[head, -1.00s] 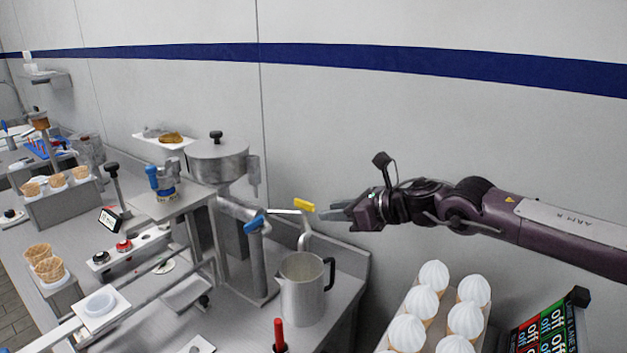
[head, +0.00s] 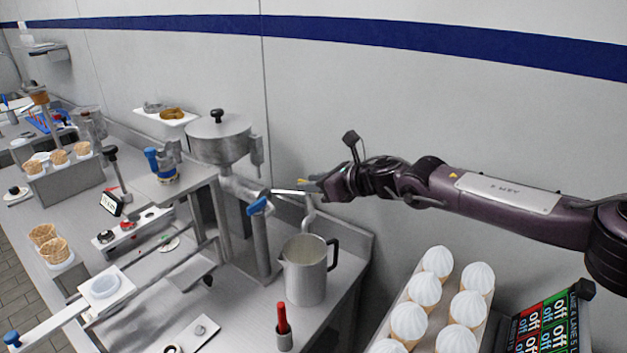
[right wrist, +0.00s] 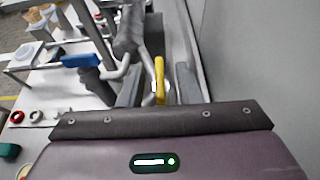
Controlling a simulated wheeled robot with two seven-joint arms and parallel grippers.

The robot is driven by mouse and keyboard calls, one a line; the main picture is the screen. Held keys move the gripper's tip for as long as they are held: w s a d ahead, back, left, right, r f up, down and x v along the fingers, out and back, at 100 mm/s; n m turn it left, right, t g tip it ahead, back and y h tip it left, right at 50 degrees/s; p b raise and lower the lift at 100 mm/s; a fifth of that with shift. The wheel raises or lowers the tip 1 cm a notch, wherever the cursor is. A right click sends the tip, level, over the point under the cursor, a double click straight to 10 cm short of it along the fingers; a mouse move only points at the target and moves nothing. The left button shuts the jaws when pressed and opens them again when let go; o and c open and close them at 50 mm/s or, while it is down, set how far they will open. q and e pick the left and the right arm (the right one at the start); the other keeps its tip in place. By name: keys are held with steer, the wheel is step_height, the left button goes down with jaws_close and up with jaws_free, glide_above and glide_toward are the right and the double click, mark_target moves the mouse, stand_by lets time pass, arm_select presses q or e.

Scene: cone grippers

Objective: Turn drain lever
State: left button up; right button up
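A metal lever (head: 288,192) with a yellow handle sticks out to the right from the pipe below the steel hopper (head: 219,140). I take it for the drain lever. In the head view its yellow end is mostly hidden at my right gripper (head: 311,186). In the right wrist view the yellow handle (right wrist: 159,80) stands between the two grey fingers of my right gripper (right wrist: 158,86), with a gap on each side, so the gripper is open around it. A second lever with a blue handle (head: 258,206) is on the same pipe; it also shows in the right wrist view (right wrist: 82,60). My left gripper is out of view.
A steel pitcher (head: 305,270) stands below the lever's pipe outlet. The wall (head: 400,100) is behind my right arm. A tray of white-topped cones (head: 425,290) stands at front right, beside a lit on/off panel (head: 553,325). A red-handled tool (head: 283,318) is at the front.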

jaws_close()
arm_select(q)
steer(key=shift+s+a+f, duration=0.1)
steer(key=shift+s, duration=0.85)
